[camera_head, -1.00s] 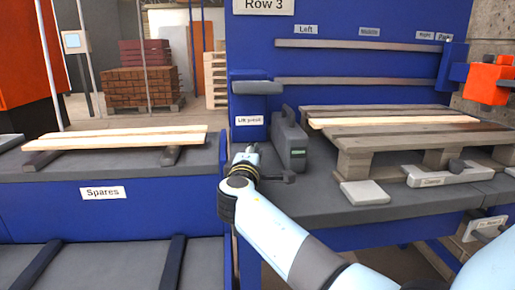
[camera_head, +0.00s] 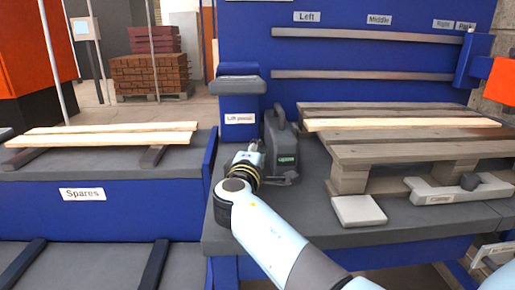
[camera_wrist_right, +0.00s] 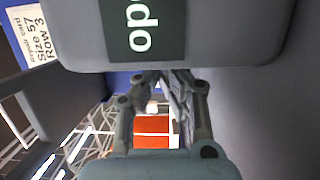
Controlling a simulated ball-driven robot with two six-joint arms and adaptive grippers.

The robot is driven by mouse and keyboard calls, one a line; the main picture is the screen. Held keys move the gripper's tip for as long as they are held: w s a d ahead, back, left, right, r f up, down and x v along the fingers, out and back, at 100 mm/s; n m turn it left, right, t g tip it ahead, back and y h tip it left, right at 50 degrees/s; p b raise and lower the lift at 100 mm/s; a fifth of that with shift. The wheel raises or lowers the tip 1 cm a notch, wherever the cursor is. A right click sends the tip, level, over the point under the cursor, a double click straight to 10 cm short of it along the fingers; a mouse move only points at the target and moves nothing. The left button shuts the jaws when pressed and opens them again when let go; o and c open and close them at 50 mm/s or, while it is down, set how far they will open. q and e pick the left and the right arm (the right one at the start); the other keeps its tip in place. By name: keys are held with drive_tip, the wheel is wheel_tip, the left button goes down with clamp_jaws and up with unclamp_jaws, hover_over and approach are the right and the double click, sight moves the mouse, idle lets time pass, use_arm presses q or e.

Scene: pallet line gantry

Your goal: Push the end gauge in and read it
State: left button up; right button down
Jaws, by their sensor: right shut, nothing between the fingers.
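In the right wrist view the gauge (camera_wrist_right: 225,30) fills the top, with turned white letters on green, only partly visible. My right gripper (camera_head: 254,149) is shut and empty, close to the gauge's left front. In the wrist view its fingers (camera_wrist_right: 163,78) reach the gauge's lower edge; contact cannot be told. My left gripper is out of view.
A blue post (camera_head: 240,105) with a grey cap stands left of the gauge. A wooden pallet (camera_head: 350,180) stands to the right, with a light grey block (camera_head: 358,211) and a clamp (camera_head: 455,190) before it. The Spares bench (camera_head: 120,172) is at left.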

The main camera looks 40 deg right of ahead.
drive_tip(key=shift+d, duration=0.1)
drive_tip(key=s+d, duration=0.1)
drive_tip(key=d, duration=0.1)
drive_tip(key=s+d, duration=0.1)
drive_tip(key=d, duration=0.1)
drive_tip(key=s+d, duration=0.1)
drive_tip(key=d, duration=0.1)
drive_tip(key=shift+s+p, duration=0.35)
drive_tip(key=shift+p, duration=0.05)
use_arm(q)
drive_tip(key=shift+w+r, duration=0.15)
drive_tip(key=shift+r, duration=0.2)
use_arm(e)
drive_tip(key=shift+a, duration=0.1)
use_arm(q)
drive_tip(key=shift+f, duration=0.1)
